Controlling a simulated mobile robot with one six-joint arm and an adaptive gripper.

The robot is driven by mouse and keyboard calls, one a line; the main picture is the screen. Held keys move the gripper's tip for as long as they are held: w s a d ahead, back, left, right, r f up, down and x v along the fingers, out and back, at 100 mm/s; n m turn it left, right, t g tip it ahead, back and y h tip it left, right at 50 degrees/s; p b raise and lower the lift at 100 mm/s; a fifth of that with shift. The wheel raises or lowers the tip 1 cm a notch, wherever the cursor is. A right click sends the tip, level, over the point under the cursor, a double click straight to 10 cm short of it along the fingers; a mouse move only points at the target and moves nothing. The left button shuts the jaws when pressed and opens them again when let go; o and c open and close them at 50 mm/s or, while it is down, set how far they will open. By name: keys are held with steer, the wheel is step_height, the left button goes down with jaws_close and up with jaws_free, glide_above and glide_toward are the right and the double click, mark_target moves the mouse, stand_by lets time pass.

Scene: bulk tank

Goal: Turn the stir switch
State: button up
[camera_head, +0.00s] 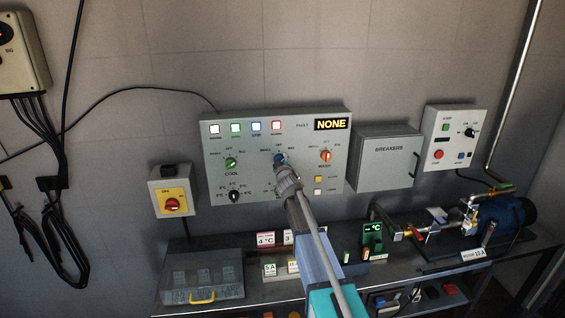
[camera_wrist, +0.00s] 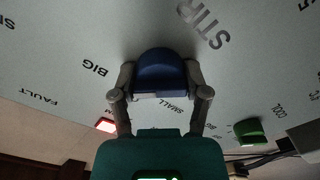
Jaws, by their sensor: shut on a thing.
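The stir switch (camera_wrist: 160,68) is a dark blue knob on the grey control panel, beneath the label STIR in the wrist view. My gripper (camera_wrist: 160,80) is shut on it, with one finger on each side of the knob. In the head view my gripper (camera_head: 281,168) reaches the middle of the control panel (camera_head: 215,180), and a little of the blue stir switch (camera_head: 279,157) shows past it. The exact setting of the knob is hidden by my fingers.
A green COOL knob (camera_head: 231,163) is left of the stir switch and an orange knob (camera_head: 326,156) is right. A black knob (camera_head: 234,196) sits below. The breakers box (camera_head: 385,160) is to the right. A bench (camera_head: 215,306) with several parts stands below.

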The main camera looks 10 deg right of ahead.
steer(key=shift+w+a+r+m, duration=0.1)
steer(key=shift+a+m, duration=0.05)
steer(key=shift+m, duration=0.15)
steer(key=o, duration=1.1)
steer(key=shift+o, duration=0.2)
steer(key=shift+s, duration=0.2)
steer(key=s, duration=1.1)
steer(key=shift+s, duration=0.35)
